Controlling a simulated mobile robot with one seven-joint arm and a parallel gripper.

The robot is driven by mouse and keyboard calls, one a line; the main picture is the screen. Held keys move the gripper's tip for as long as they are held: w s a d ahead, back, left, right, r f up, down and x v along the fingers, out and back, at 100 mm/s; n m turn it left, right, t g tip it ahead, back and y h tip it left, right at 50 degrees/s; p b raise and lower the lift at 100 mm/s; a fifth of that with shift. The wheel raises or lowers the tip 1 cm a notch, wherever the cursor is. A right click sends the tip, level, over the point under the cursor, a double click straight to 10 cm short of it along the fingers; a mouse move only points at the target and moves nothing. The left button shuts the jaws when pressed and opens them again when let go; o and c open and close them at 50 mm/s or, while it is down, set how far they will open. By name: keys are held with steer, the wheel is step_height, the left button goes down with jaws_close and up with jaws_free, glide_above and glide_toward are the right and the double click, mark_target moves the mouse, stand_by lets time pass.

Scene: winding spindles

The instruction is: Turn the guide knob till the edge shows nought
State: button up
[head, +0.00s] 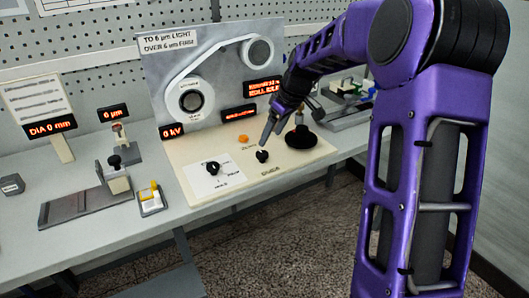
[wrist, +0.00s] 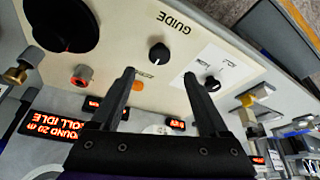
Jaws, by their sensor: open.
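The guide knob (head: 262,156) is a small black knob on the cream panel, with the word GUIDE printed on the panel near it. In the wrist view the knob (wrist: 158,53) sits ahead of the fingertips, roughly centred between them. My gripper (head: 279,135) is open above the panel, close to the knob; its open fingers also show in the wrist view (wrist: 159,75). The fingers look apart from the knob. A small red-lit display (head: 240,115) stands behind the panel; its text is too small to read, and I cannot tell which display gives the edge.
A second black knob (head: 212,168) is on a white card left of the guide knob. A large black round knob (head: 300,138) is to the right, and an orange button (head: 243,139) is behind. The upright winding board (head: 215,70) stands at the back.

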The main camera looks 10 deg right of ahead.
mark_target(263, 153)
steer(key=x, duration=0.8)
steer(key=shift+b, duration=0.4)
steer(key=shift+c, duration=0.2)
jaws_close()
